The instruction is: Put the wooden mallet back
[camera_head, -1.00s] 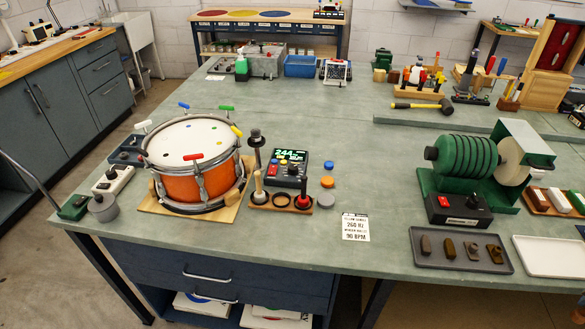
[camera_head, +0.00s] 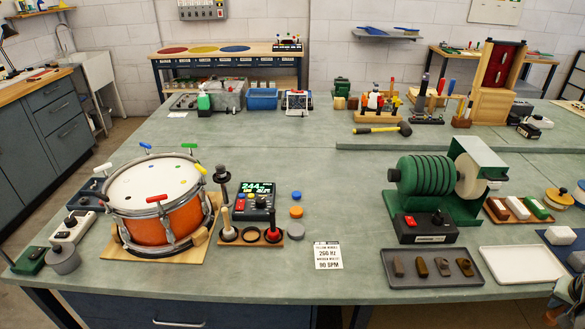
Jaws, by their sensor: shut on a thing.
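A small wooden rack (camera_head: 238,238) stands on the bench to the right of the orange drum (camera_head: 150,222). A light wooden stick (camera_head: 226,218) stands upright in its left place. The middle ring (camera_head: 250,235) looks empty. A dark-handled, red-based piece (camera_head: 272,234) stands in the right place. I cannot tell whether the light stick is the wooden mallet; no other wooden mallet shows clearly. A greyish shape (camera_head: 568,296), cut off at the bottom right corner, may be part of my arm. My gripper's fingers and anything they hold are not visible.
A control box (camera_head: 256,203) and a dark upright stand (camera_head: 222,178) crowd the rack. A card (camera_head: 328,256) lies to its right. A green drum machine (camera_head: 425,175), a dark tray (camera_head: 432,268) and a white tray (camera_head: 522,263) are further right. The bench centre (camera_head: 270,145) is clear.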

